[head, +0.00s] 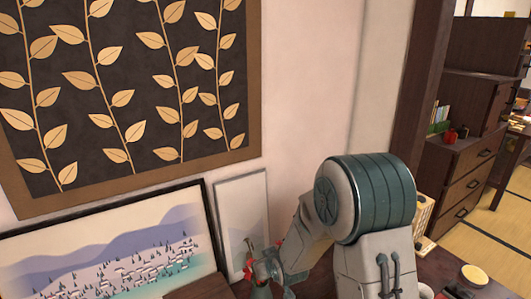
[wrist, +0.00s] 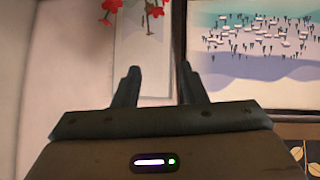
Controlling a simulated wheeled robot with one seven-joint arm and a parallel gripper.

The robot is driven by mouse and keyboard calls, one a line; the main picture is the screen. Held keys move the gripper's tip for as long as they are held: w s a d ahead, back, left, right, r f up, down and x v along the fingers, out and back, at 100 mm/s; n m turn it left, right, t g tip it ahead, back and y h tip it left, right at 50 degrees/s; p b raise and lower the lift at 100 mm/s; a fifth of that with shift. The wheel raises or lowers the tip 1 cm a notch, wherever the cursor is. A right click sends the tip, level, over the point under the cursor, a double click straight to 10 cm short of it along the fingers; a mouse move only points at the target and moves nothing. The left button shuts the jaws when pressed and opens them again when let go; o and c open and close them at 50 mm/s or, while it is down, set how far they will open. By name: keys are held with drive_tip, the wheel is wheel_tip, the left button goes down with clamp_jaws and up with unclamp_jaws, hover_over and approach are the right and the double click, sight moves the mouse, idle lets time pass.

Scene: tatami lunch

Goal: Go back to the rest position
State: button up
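My gripper (wrist: 160,76) shows in the wrist view with its two dark fingers apart and nothing between them. The wrist view is upside down, with red flowers (wrist: 133,9) beyond the fingertips at its top edge. In the head view my arm stands at the right of centre and bends down to the left. Its far end is low, close to the red flowers (head: 250,263); the fingers are too small or hidden to make out there. I cannot tell whether my arm touches the flowers.
A framed landscape picture (head: 110,240) and a narrow pale panel (head: 241,215) stand against the wall. A dark leaf-patterned hanging (head: 130,90) is above. A white cup (head: 425,290) and a small bowl (head: 474,275) are at lower right. A drawer chest (head: 465,190) stands beyond the post.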

drive_tip(key=s+d+r+m+g+h+p, duration=0.1)
drive_tip(key=s+d+r+p, duration=0.15)
drive_tip(key=r, duration=0.35)
drive_tip(key=s+d+r+m+h+p, duration=0.1)
drive_tip(key=s+d+r, duration=0.15)
drive_tip(key=r, duration=0.25)
drive_tip(key=s+d+r+m+g+p, duration=0.2)
drive_tip(key=s+d+r+p, duration=0.2)
drive_tip(key=s+r, duration=0.5)
drive_tip(key=s+d+r+m+g+h+p, duration=0.1)
drive_tip(key=s+d+r+m+g+p, duration=0.1)
drive_tip(key=s+r, duration=0.7)
drive_tip(key=s+d+g+p, duration=0.1)
drive_tip(key=s+d+p, duration=0.1)
drive_tip(key=s+d, duration=0.1)
drive_tip(key=shift+s+d+r, duration=0.2)
drive_tip(key=shift+s+d, duration=0.2)
drive_tip(key=shift+s, duration=0.3)
